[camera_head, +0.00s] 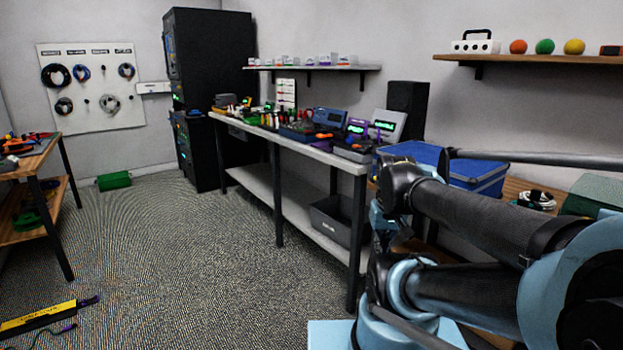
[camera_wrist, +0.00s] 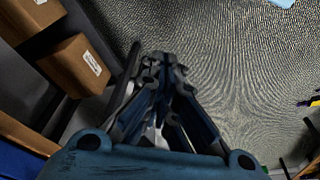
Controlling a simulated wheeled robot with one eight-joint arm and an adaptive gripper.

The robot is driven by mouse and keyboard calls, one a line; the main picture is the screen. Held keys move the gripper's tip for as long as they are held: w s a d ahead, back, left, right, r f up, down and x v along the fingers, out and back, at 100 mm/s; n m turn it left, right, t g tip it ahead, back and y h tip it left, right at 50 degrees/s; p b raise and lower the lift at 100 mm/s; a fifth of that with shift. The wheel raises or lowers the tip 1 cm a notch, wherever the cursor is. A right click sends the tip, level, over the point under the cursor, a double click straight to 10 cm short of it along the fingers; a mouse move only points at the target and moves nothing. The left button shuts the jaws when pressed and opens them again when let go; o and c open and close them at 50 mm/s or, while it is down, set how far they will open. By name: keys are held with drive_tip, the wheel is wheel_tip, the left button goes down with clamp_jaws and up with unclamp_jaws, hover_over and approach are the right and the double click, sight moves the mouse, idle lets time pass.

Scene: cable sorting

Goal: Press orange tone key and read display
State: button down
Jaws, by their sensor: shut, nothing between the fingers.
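The display text is too small to read. A small orange item (camera_head: 372,138) lies near them; I cannot tell whether it is the orange tone key. My gripper (camera_wrist: 163,62) is shut and empty in the wrist view, above the carpet and apart from the bench devices. In the head view my arm fills the right side, and the fingertips cannot be made out.
The long bench (camera_head: 338,163) carries many tools and has a grey bin (camera_head: 335,222) below. A blue case (camera_head: 490,180) stands beside my arm. Cardboard boxes (camera_wrist: 75,65) are close to the gripper's left. The carpet (camera_head: 190,270) is mostly clear; a yellow-black item (camera_head: 38,318) lies at lower left.

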drive_tip(key=shift+s+a+f, duration=0.1)
drive_tip(key=shift+s+f, duration=0.65)
drive_tip(key=shift+s, duration=0.1)
drive_tip(key=shift+w+f, duration=0.2)
drive_tip(key=shift+w, duration=0.3)
idle(1.4)
